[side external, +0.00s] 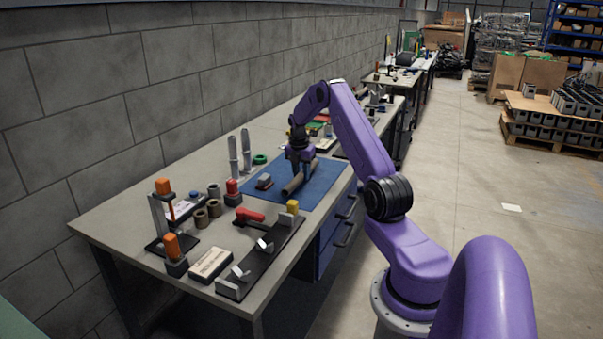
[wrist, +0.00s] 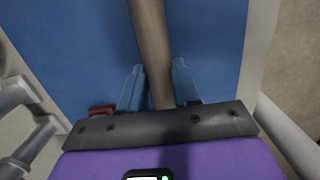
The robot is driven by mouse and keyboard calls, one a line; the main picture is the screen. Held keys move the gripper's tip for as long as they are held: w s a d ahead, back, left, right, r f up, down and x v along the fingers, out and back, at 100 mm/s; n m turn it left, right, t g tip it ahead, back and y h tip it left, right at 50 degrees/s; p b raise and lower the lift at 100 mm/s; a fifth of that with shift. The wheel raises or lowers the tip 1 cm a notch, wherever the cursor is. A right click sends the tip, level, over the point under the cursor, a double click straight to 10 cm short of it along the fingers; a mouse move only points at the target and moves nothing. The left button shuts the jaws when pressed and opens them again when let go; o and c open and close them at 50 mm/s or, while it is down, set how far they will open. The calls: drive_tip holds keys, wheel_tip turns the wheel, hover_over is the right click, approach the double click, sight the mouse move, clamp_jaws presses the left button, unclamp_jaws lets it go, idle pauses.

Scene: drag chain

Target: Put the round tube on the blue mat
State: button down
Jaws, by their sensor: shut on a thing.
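The round tube (side external: 293,186) is a long brown-grey cylinder over the blue mat (side external: 322,183) on the workbench. It lies level or nearly so, at or just above the mat; I cannot tell whether it touches. My gripper (side external: 302,175) points down over the mat and is shut on the tube. In the wrist view the tube (wrist: 150,40) runs between the two blue fingers of my gripper (wrist: 158,88), with the blue mat (wrist: 75,45) on both sides. The tube's part beneath the gripper body is hidden.
Tall grey posts (side external: 233,155) and a green ring (side external: 260,159) stand behind. A red-handled tool (side external: 249,215) and a black rail fixture (side external: 262,258) are in front. Mat space is free right of the tube.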

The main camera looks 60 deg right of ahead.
drive_tip(key=shift+f, duration=0.6)
idle(0.7)
drive_tip(key=c, duration=0.7)
unclamp_jaws()
drive_tip(key=shift+c, duration=0.2)
wheel_tip(320, 180, up, 17)
drive_tip(key=a, duration=0.2)
drive_tip(key=shift+r, duration=0.15)
drive_tip(key=shift+w, duration=0.15)
